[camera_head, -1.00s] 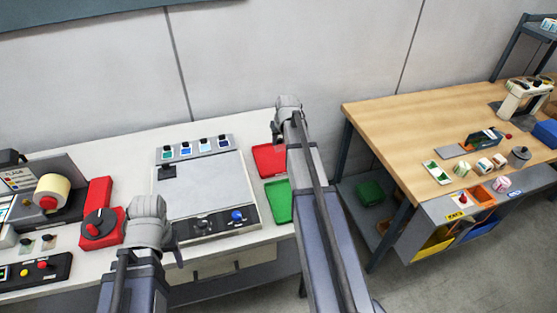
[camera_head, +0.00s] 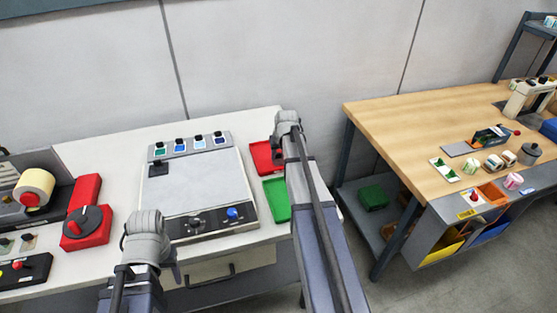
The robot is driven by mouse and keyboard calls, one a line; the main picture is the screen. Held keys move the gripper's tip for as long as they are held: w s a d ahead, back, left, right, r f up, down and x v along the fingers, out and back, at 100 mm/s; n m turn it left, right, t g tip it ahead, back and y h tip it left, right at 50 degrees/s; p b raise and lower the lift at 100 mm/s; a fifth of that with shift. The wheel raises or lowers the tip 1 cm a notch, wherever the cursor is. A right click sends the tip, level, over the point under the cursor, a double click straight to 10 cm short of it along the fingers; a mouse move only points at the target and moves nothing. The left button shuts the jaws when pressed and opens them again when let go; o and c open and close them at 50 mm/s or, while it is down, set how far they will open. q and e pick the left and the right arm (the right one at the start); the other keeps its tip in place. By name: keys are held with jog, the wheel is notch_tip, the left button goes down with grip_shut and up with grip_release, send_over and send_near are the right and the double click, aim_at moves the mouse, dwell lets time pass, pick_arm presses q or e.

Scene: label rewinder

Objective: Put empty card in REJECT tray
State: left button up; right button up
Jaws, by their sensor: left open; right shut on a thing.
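The red tray (camera_head: 262,156) lies flat on the white bench, to the right of the grey panel unit. I cannot read any label on it. My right gripper (camera_head: 277,143) is over the tray's right rear edge and hides part of it. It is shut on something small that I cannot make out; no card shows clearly. My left gripper (camera_head: 150,245) is open and empty at the front of the bench, in front of the panel unit's left corner.
A green tray (camera_head: 276,200) lies in front of the red one. The grey panel unit (camera_head: 195,185) with knobs and several colored samples fills the bench middle. A red device (camera_head: 86,222) stands left of it. A wooden table (camera_head: 410,130) stands apart at right.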

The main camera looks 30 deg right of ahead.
jog(key=shift+f, duration=0.15)
jog(key=o, duration=1)
jog(key=p+v, duration=1.1)
jog(key=v, duration=0.1)
